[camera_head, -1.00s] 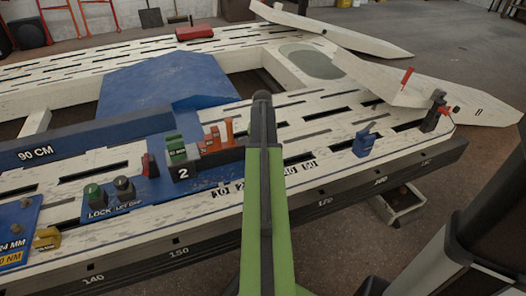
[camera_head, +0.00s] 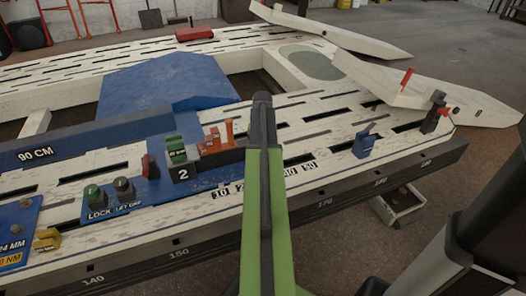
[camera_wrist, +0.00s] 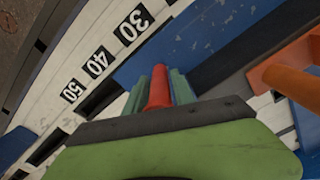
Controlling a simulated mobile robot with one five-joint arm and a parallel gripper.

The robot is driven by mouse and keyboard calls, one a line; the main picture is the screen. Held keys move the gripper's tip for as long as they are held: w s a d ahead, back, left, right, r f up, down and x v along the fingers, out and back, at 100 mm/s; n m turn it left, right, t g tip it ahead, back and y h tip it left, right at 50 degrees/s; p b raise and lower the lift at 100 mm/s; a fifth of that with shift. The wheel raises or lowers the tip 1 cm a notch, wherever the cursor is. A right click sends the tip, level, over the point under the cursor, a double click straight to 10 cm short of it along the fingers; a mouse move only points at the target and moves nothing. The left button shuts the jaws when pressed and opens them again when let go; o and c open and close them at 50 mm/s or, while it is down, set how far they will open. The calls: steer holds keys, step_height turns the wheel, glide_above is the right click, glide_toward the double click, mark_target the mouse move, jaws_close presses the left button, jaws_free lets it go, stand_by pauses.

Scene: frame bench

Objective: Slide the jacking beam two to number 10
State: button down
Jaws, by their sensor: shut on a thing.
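The blue jacking beam (camera_head: 95,142), marked "90 CM", spans the white frame bench. Its near end carries a block marked "2" (camera_head: 183,174), green, orange and red parts, and LOCK and LIFT knobs. A number scale (camera_head: 220,193) from 10 to 50 lies right of that end; my arm covers its middle. In the wrist view the 30, 40 and 50 labels (camera_wrist: 97,62) show beside the blue plate (camera_wrist: 195,42). My gripper (camera_wrist: 158,92) is shut on a red handle (camera_wrist: 158,85) there. The head view hides the fingertips behind my arm.
An orange lever (camera_head: 229,132) stands close to the gripper and also shows in the wrist view (camera_wrist: 290,80). A small blue clamp (camera_head: 364,142) and a black post with red handles (camera_head: 435,112) stand to the right. White ramps (camera_head: 430,92) lie at the far right.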

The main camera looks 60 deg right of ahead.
steer(key=shift+s+d, duration=0.1)
steer(key=shift+s, duration=0.05)
stand_by(0.3)
steer(key=shift+w+a, duration=0.6)
steer(key=shift+a, duration=0.2)
steer(key=c, duration=1.2)
jaws_free()
step_height(320, 180, up, 18)
steer(key=p, duration=1.7)
steer(key=shift+f, duration=0.25)
